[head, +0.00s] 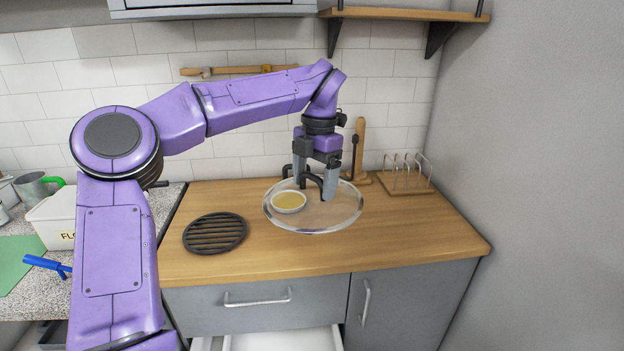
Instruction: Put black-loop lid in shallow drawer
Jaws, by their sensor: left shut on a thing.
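The clear round lid (340,212) with a black loop handle (313,180) is over the wooden counter, in the middle of the head view. My left gripper (316,182) points down and is shut on the lid at its loop; the fingers partly hide the loop. I cannot tell whether the lid touches the counter. A closed grey drawer front (205,308) with a bar handle is below the counter edge. Under it, a white drawer (280,342) stands open, mostly cut off by the picture's bottom edge. My right gripper is not in view.
A small bowl of yellow content (288,202) overlaps the lid's left side. A black round grate (215,233) lies to the left. A wooden toast rack (405,178) and an upright wooden post (360,145) stand behind. The counter's front right is clear.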

